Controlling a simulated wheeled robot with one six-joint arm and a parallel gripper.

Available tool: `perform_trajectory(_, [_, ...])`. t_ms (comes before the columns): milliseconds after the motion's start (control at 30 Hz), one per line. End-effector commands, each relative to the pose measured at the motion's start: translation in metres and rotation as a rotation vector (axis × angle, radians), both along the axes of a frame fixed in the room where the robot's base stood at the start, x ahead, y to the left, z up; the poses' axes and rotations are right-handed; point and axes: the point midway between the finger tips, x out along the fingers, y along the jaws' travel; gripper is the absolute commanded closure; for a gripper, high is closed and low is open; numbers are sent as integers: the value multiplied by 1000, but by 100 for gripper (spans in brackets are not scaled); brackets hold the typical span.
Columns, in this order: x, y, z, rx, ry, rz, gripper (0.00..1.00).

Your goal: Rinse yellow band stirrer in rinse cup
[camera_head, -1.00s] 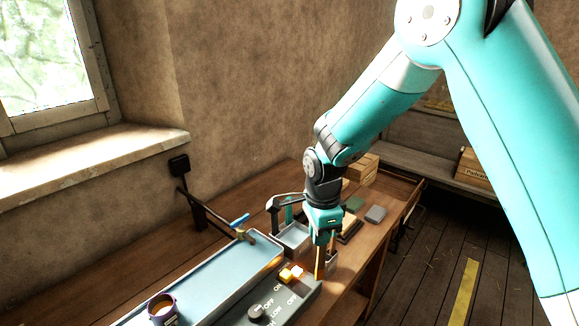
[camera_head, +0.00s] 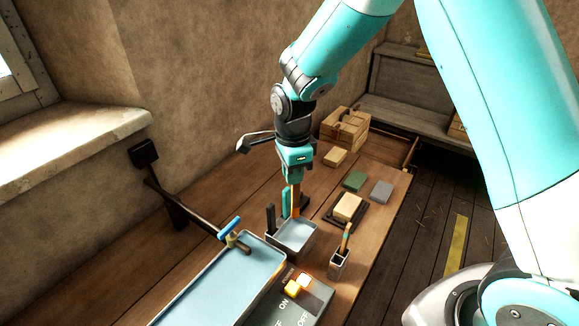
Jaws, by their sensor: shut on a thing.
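My gripper (camera_head: 296,178) points straight down, shut on an upright brown wooden stirrer (camera_head: 297,203). A second wooden stirrer (camera_head: 347,238), with a teal band, leans in a small square grey holder (camera_head: 339,266) to the right. No cup that I can surely call the rinse cup shows.
A long blue basin (camera_head: 215,290) with a blue-handled tap (camera_head: 230,226) lies front left. A switch panel (camera_head: 310,297) is beside it. Cream (camera_head: 347,206), green (camera_head: 355,181) and grey (camera_head: 381,191) blocks lie to the right. A wooden crate (camera_head: 345,127) stands behind. Dark and teal upright pieces crowd the small tray.

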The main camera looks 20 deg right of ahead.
Motion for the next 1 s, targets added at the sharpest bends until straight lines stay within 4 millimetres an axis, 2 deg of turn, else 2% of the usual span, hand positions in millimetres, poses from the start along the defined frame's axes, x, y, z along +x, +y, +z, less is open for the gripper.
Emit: perform_trajectory(1000, [0,1,-83,0,1,2,100])
